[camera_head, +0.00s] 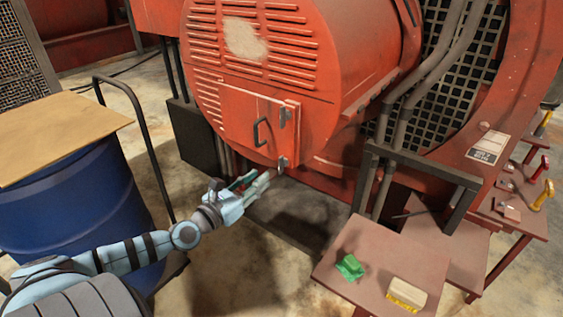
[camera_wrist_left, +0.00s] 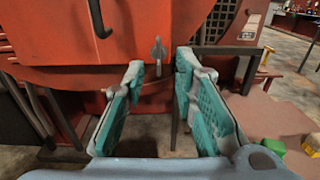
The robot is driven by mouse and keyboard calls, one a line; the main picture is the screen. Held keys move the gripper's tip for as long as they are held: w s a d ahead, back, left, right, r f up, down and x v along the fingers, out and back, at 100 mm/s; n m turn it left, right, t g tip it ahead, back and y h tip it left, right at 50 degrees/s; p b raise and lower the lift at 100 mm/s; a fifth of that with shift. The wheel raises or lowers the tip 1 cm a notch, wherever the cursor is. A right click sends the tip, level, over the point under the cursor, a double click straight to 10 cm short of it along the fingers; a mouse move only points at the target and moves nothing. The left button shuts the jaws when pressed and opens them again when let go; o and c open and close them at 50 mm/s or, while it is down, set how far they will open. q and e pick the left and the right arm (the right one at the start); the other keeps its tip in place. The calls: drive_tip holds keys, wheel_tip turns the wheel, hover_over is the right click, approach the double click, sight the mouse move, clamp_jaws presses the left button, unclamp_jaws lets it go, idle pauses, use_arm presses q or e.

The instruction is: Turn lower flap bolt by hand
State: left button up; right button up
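The lower flap bolt (camera_head: 282,163), a small grey piece, is at the flap's lower right corner. In the left wrist view the bolt (camera_wrist_left: 158,50) stands upright, just beyond and between my fingertips. My left gripper (camera_head: 262,178) is open and empty, just below and left of the bolt. The gap between its teal-padded fingers (camera_wrist_left: 160,66) is clear, and I see no contact. My right gripper is not in view.
A blue drum (camera_head: 75,215) with a board on top stands at the left beside a dark rail (camera_head: 150,150). A brown table (camera_head: 375,265) at the lower right holds a green rag (camera_head: 350,267) and a pale brush-like block (camera_head: 406,293). Grey pipes (camera_head: 425,75) run right of the housing.

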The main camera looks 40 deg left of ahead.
sight(280, 161)
use_arm(q)
drive_tip(key=w, duration=1.1)
drive_tip(key=shift+s+a, duration=0.15)
drive_tip(key=shift+c, duration=0.6)
drive_tip(key=shift+d, duration=0.2)
clamp_jaws()
